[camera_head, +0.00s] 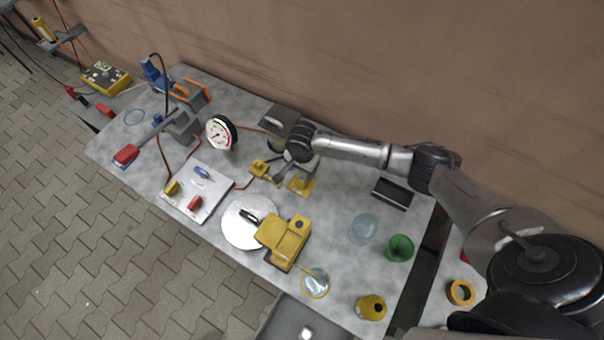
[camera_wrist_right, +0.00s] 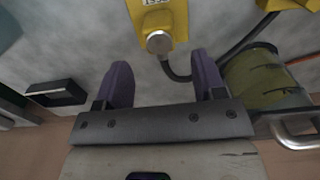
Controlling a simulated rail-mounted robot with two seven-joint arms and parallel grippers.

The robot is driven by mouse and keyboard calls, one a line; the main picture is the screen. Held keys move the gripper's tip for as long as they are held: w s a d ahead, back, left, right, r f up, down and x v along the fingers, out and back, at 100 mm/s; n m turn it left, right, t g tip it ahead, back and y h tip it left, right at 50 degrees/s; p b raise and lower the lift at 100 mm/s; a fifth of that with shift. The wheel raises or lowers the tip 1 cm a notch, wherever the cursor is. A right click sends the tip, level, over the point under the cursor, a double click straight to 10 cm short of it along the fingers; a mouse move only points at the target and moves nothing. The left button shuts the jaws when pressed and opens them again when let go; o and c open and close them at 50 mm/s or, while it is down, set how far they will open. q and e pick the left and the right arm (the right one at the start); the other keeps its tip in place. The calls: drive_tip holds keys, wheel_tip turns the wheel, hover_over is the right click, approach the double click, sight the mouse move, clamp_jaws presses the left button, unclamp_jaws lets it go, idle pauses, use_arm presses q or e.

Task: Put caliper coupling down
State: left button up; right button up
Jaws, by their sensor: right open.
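My right gripper (camera_head: 284,172) is over the back middle of the grey bench. In the right wrist view its two purple fingers (camera_wrist_right: 160,62) are apart with nothing between them. Just beyond the fingertips is a yellow block (camera_wrist_right: 158,15) with a number label; it also shows in the head view (camera_head: 302,185). A round silver fitting (camera_wrist_right: 159,42) is on its near end, apart from the fingers, with a dark hose (camera_wrist_right: 235,45) close by. This fitting looks like the caliper coupling, but I cannot be sure. My left gripper is out of view.
A second yellow block (camera_head: 260,168) is left of the gripper. A yellowish jar (camera_wrist_right: 262,80) stands close beside the right finger. A dial gauge (camera_head: 220,134), a white plate (camera_head: 190,207), a yellow caliper-like body (camera_head: 285,237) and a green cup (camera_head: 399,248) stand around.

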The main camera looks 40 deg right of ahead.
sight(302, 177)
wheel_tip(302, 177, up, 5)
drive_tip(key=shift+f+p, duration=0.1)
drive_tip(key=shift+p, duration=0.2)
idle(0.6)
